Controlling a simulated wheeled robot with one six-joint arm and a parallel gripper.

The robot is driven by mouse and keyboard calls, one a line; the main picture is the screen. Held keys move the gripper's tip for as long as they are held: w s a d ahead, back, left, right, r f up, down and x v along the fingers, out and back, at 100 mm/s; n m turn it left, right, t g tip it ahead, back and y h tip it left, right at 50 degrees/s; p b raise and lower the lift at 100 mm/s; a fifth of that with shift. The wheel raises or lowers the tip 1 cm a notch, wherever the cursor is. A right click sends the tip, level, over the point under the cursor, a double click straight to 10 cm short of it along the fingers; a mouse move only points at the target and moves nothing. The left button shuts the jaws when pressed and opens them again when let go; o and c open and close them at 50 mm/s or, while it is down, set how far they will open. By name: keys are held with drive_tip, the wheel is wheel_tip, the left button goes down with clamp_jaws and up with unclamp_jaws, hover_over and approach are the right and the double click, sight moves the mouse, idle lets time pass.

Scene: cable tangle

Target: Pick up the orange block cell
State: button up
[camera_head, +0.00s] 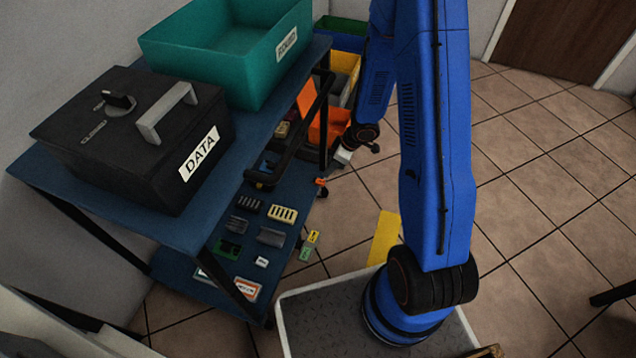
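No orange block cell can be made out for certain. A small orange piece (321,182) shows at the right edge of the cart's lower shelf; it is too small to identify. A larger orange bin (326,128) stands behind the cart. My blue arm rises at the centre right and bends down on its left side. My gripper (344,155) is small and partly hidden by the wrist, just right of the cart frame and above the small orange piece. Whether its fingers are open or hold anything cannot be seen.
A blue two-level cart (225,180) carries a black DATA box (130,130) and a teal bin (225,55) on top. Several small parts, including a cream block (282,214), lie on its lower shelf. Yellow and grey bins stand behind. Tiled floor (540,180) at right is mostly clear.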

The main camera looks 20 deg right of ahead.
hover_over(319, 181)
drive_tip(key=s+d, duration=0.2)
wheel_tip(319, 181, down, 6)
drive_tip(key=shift+w+d+x, duration=0.1)
drive_tip(key=shift+x, duration=1.25)
drive_tip(key=shift+w+d+x, duration=0.1)
drive_tip(key=shift+x, duration=1.25)
clamp_jaws()
